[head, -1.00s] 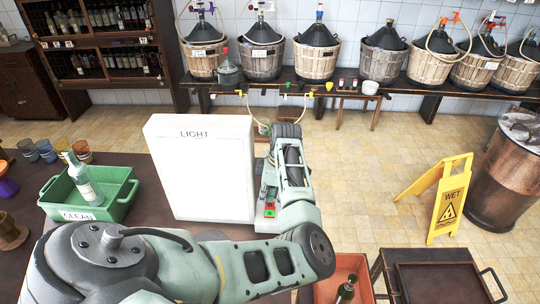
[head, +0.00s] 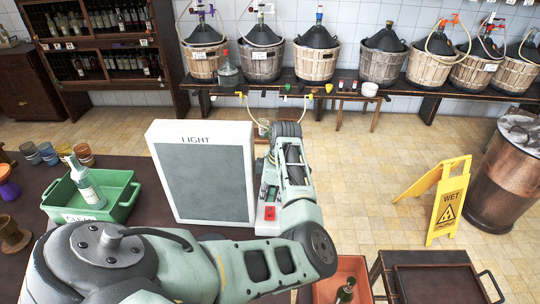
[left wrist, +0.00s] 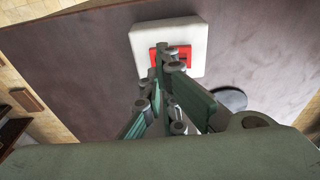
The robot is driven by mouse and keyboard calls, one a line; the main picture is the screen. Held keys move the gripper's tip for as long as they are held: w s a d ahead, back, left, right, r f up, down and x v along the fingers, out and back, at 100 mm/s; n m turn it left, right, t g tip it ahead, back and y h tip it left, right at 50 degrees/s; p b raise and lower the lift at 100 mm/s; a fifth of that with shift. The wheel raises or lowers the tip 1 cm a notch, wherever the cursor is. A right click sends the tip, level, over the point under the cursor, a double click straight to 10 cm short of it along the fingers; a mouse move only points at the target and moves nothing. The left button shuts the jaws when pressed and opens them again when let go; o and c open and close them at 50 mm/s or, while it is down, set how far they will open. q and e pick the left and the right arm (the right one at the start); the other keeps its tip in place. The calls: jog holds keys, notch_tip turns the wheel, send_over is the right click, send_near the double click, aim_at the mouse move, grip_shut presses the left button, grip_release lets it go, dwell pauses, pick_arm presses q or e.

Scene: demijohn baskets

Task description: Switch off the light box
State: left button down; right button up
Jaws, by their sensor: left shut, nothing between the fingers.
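The light box (head: 205,180), labelled LIGHT, stands upright on the dark table; its front panel is dark grey inside a white frame. A small pale switch box with a red rocker (head: 270,213) sits at its right side. In the left wrist view the switch's pale housing (left wrist: 190,35) surrounds the red rocker (left wrist: 183,52). My left gripper (head: 268,192) points down at the switch, shut and empty. In the left wrist view its fingertips (left wrist: 173,63) overlap the rocker's near edge; I cannot tell whether they touch. My right gripper is not in view.
A green CLEAN tray (head: 118,205) with a bottle (head: 86,185) stands left of the light box. An orange crate (head: 350,268) is at the front right. A yellow WET sign (head: 447,205) stands on the floor. Basketed demijohns (head: 316,60) line the back bench.

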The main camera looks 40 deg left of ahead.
aim_at(271, 209)
pick_arm(q)
jog(key=shift+r+p, duration=1.4)
jog(key=shift+r, duration=0.75)
